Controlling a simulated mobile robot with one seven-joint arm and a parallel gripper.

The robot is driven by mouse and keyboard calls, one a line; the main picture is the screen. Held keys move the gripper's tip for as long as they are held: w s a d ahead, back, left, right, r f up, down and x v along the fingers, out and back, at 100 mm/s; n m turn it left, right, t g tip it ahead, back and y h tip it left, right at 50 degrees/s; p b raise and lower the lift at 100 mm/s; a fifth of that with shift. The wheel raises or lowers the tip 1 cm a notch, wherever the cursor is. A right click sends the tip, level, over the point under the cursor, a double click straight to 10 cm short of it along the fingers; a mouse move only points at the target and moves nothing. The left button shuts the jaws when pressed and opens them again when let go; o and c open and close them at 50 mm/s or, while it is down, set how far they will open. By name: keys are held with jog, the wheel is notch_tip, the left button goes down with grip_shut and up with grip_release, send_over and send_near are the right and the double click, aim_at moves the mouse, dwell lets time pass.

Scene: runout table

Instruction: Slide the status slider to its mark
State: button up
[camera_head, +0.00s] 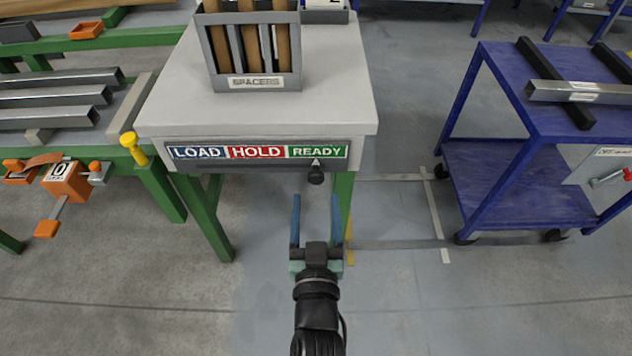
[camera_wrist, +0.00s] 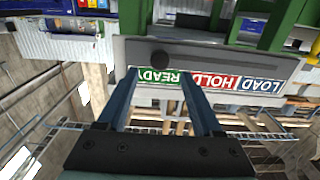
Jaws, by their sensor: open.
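The status strip (camera_head: 256,152) runs along the front edge of the grey table, with a blue LOAD, a red HOLD and a green READY field. The slider's black knob (camera_head: 316,177) hangs below the strip, its pale pointer at the READY field. In the wrist view the scene is upside down; the knob (camera_wrist: 161,60) shows beyond my fingertips, near READY. My gripper (camera_head: 316,205) is open and empty, its two blue fingers pointing at the table front, in line with the knob. The fingers appear apart from the knob.
A grey box of spacers (camera_head: 255,75) stands on the table top (camera_head: 330,100). At left are a green-framed runout bench with metal bars (camera_head: 55,98) and an orange clamp-like device (camera_head: 66,181). A blue cart (camera_head: 520,185) stands at right. The floor before the table is clear.

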aim_at(316, 180)
jog(key=shift+w, duration=2.65)
grip_shut()
